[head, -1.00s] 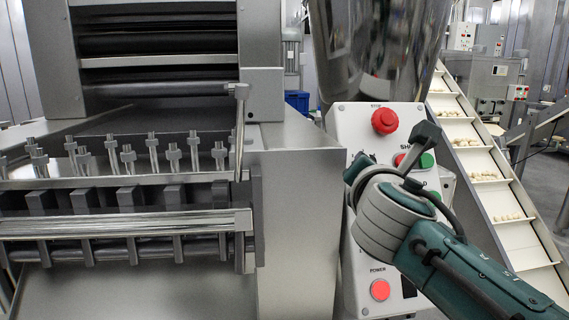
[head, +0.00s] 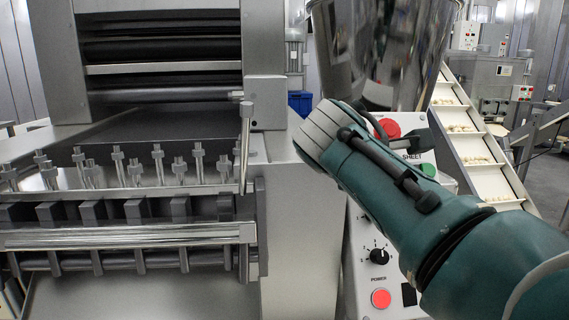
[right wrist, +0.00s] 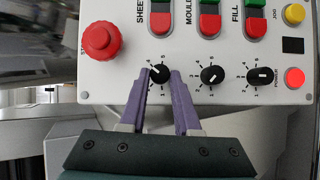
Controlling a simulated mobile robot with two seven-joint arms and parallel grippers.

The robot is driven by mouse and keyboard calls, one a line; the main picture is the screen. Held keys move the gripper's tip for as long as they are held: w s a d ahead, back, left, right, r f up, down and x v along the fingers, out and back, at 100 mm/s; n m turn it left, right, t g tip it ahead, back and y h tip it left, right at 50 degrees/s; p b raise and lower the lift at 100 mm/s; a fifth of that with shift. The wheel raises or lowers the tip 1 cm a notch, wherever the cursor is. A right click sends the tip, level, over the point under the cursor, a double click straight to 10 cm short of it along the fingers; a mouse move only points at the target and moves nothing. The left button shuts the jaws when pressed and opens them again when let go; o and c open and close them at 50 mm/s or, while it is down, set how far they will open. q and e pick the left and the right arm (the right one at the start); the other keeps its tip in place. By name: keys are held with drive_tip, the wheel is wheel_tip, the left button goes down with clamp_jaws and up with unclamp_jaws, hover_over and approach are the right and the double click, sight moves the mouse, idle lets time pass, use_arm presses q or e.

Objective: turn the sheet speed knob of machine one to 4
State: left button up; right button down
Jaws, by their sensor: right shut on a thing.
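Machine one's white control panel (head: 362,285) shows in the head view, partly covered by my right arm. In the right wrist view the panel (right wrist: 110,75) appears turned sideways. The sheet speed knob (right wrist: 158,71), black on a numbered dial, sits between the purple fingertips of my right gripper (right wrist: 160,76). The gripper is shut on this knob. The pointer seems tilted toward the upper left, near the 4, but its exact setting is hard to read. In the head view my arm hides the knob and fingers. My left gripper is not in view.
The red stop button (right wrist: 101,42) stands left of the knob in the wrist view. The mould knob (right wrist: 211,75) and fill knob (right wrist: 260,76) are to the right. Red and green buttons line the panel above. A steel hopper (head: 385,50) stands behind the panel.

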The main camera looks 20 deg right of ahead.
drive_tip(key=shift+w+r+m+g+y+p, duration=0.15)
drive_tip(key=shift+m+g+y+p, duration=0.25)
drive_tip(key=shift+m, duration=0.6)
drive_tip(key=c, duration=0.6)
unclamp_jaws()
drive_tip(key=v, duration=1)
drive_tip(key=shift+p, duration=0.4)
